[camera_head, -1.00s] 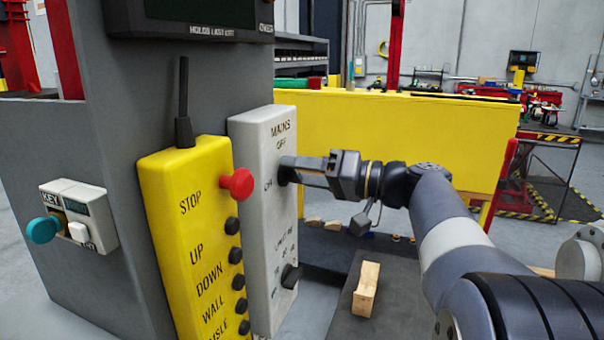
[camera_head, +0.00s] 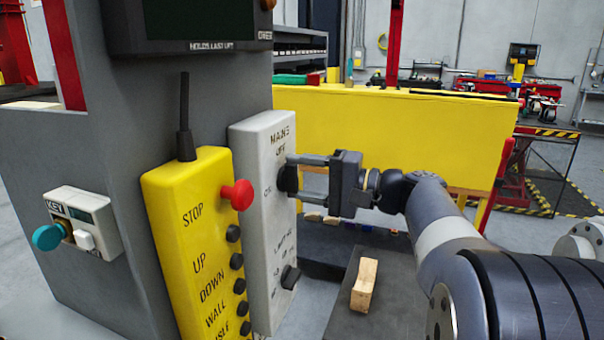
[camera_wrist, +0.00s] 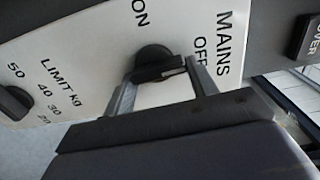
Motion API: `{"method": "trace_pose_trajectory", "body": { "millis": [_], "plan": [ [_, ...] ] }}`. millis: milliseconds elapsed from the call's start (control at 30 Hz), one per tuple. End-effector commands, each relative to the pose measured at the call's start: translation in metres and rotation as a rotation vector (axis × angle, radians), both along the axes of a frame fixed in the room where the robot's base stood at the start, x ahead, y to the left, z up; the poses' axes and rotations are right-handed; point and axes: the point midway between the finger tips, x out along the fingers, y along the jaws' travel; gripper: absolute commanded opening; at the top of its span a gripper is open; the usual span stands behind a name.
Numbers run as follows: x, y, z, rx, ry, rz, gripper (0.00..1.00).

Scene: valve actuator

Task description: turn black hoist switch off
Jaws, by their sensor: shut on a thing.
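The black mains switch (camera_head: 286,178) is a rotary knob on the upper half of a pale grey panel (camera_head: 262,220) marked MAINS, OFF and ON. My gripper (camera_head: 296,178) reaches it from the right and is shut on it, one finger above and one below. In the wrist view the fingers of my gripper (camera_wrist: 160,76) sit at either end of the knob's bar (camera_wrist: 154,61). The knob's white mark lies towards the OFF side, near that lettering. The finger tips partly cover the knob in the head view.
A yellow pendant (camera_head: 200,240) with a red stop button (camera_head: 238,194) stands just left of the panel. A black limit knob (camera_head: 291,277) is lower on the panel. A wooden block (camera_head: 364,285) lies below my gripper. A yellow barrier (camera_head: 400,135) stands behind.

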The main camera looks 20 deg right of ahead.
Motion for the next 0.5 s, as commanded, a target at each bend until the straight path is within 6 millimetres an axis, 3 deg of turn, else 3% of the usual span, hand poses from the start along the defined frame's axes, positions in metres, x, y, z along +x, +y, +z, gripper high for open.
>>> {"method": "trace_pose_trajectory", "body": {
  "millis": [500],
  "plan": [
    [0.0003, -0.0003, -0.0006, 0.023, 0.032, -0.001, 0.32]
  ]
}}
